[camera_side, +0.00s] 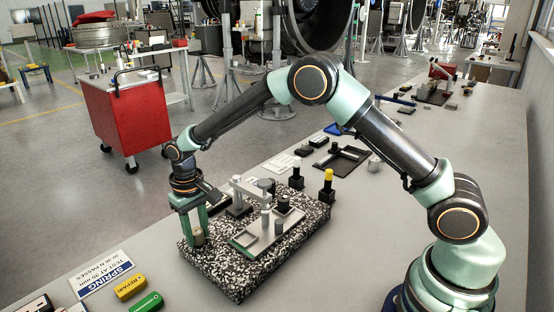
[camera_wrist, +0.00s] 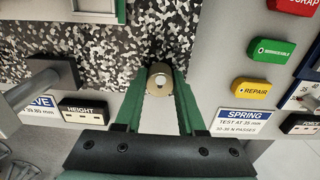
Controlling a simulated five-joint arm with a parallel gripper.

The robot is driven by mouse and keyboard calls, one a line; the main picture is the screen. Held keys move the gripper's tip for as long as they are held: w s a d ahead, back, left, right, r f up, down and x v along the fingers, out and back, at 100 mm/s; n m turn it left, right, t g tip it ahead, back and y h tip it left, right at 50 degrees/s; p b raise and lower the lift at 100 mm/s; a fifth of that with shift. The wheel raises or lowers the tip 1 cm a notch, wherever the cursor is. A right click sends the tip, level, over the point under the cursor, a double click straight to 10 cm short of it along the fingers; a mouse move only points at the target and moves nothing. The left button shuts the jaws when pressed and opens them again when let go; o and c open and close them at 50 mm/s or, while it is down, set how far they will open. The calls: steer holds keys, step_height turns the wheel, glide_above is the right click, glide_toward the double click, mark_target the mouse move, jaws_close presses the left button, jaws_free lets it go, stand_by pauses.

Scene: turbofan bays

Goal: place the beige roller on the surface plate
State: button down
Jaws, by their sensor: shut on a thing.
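The beige roller (camera_side: 198,237) is upright between the green fingers of my gripper (camera_side: 194,230), at the left end of the surface plate. The surface plate (camera_side: 222,275) is a thick slab with black and white speckles. In the wrist view, the roller (camera_wrist: 152,86) shows end-on with a pale centre, between the two fingertips (camera_wrist: 160,77), over the front edge zone of the speckled plate (camera_wrist: 85,42). My gripper is shut on the roller. The roller's underside is hidden, so I cannot tell whether it touches the plate.
A grey fixture (camera_side: 268,234) with posts stands mid-plate, and a grey stand (camera_side: 238,205) is behind it. Dark posts, one yellow-topped (camera_side: 328,178), are at the far side. A SPRING card (camera_side: 102,273), a yellow REPAIR block (camera_side: 130,287) and a green block (camera_side: 147,302) lie on the table.

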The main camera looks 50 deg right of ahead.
steer(key=c, duration=0.5)
jaws_free()
